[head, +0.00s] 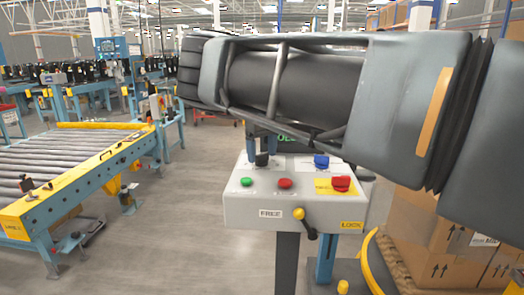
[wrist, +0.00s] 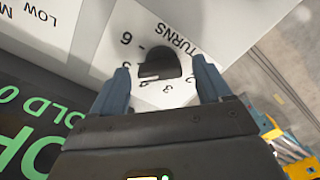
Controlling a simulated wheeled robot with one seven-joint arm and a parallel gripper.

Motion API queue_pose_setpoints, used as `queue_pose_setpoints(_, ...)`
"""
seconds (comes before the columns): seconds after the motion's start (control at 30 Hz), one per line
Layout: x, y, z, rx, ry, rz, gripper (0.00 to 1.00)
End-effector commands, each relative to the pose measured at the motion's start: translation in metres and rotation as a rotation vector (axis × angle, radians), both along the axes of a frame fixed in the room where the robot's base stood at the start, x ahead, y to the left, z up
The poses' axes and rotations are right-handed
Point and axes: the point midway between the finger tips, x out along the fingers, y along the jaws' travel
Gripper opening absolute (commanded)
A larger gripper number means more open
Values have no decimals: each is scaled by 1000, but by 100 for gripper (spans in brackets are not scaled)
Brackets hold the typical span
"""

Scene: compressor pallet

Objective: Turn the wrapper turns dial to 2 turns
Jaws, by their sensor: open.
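The turns dial is a black knob (wrist: 158,65) on a white plate marked TURNS, with numerals around it, in the wrist view. Its pointer setting cannot be told. In the head view the dial (head: 262,160) is at the upper left of the grey control box (head: 240,208). My gripper (wrist: 160,68) is open, with one blue-grey finger on each side of the knob. Gaps show between fingers and knob, and I cannot tell whether they touch it. In the head view my gripper (head: 262,143) points down at the dial, and my arm hides part of the box's back.
The box also carries a green button (head: 246,182), a red button (head: 285,183), a blue knob (head: 321,161), a red knob (head: 341,183) and a FREE/LOCK lever (head: 299,214). A roller conveyor (head: 70,170) stands left, cartons (head: 430,248) right. Floor between conveyor and box is clear.

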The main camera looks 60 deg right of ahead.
Motion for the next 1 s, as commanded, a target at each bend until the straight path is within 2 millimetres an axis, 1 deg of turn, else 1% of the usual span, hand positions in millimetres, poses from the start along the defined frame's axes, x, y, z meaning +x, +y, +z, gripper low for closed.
queue_pose_setpoints(0.13, 0, 0, 0, 0, 0, 0, 78)
queue_pose_setpoints(0.7, 0, 0, 0, 0, 1, 0, 23)
queue_pose_setpoints(0.73, 0, 0, 0, 0, 0, 0, 22)
queue_pose_setpoints(1.0, 0, 0, 1, -1, 1, 33, 22)
